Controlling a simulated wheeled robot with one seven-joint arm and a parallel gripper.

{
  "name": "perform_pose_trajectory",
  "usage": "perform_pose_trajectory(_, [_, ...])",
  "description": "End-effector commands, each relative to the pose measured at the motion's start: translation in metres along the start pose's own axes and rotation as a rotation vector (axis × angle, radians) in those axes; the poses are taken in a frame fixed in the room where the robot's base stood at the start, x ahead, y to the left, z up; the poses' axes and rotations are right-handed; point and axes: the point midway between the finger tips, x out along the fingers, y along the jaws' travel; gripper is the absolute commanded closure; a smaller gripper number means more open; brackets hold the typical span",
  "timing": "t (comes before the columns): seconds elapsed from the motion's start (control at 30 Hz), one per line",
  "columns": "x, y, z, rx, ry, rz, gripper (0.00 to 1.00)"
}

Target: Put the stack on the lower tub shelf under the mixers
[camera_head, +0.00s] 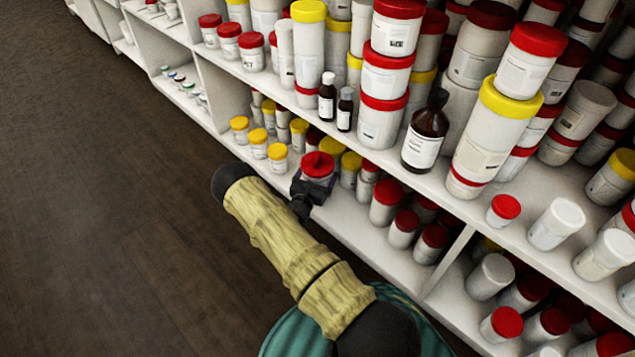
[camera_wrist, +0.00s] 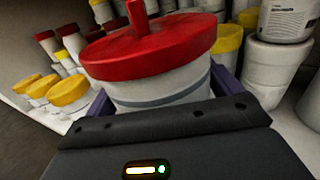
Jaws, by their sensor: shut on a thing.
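A white tub with a red lid (camera_head: 318,166) is held between the fingers of my gripper (camera_head: 313,188). It looks upright, at the front of the lower shelf (camera_head: 345,215). In the wrist view its wide red lid (camera_wrist: 150,47) carries a thin red upright piece, and a dark band runs round the white body (camera_wrist: 160,88). The purple fingers of my gripper (camera_wrist: 163,95) are on both sides of the body. Its underside is hidden, so I cannot tell whether it touches the shelf or whether more than one tub is held.
Yellow-lidded tubs (camera_head: 277,152) stand left of the held tub, and another yellow-lidded tub (camera_head: 350,165) stands close on its right. Red-lidded tubs (camera_head: 386,198) follow further right, before a divider (camera_head: 447,262). The upper shelf above is crowded with tubs and brown bottles (camera_head: 425,135).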

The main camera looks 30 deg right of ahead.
Motion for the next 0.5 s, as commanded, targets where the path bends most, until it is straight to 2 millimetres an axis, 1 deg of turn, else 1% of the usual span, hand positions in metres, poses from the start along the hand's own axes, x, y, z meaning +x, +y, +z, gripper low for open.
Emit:
perform_pose_trajectory(0.03, [0.0, -0.001, -0.01, 0.0, 0.0, -0.001, 0.33])
perform_pose_trajectory(0.2, [0.0, 0.0, -0.031, -0.001, -0.001, 0.0, 0.33])
perform_pose_trajectory(0.3, [0.0, 0.0, -0.035, 0.0, -0.001, 0.0, 0.33])
perform_pose_trajectory(0.5, [0.0, 0.0, -0.033, 0.0, -0.001, 0.0, 0.33])
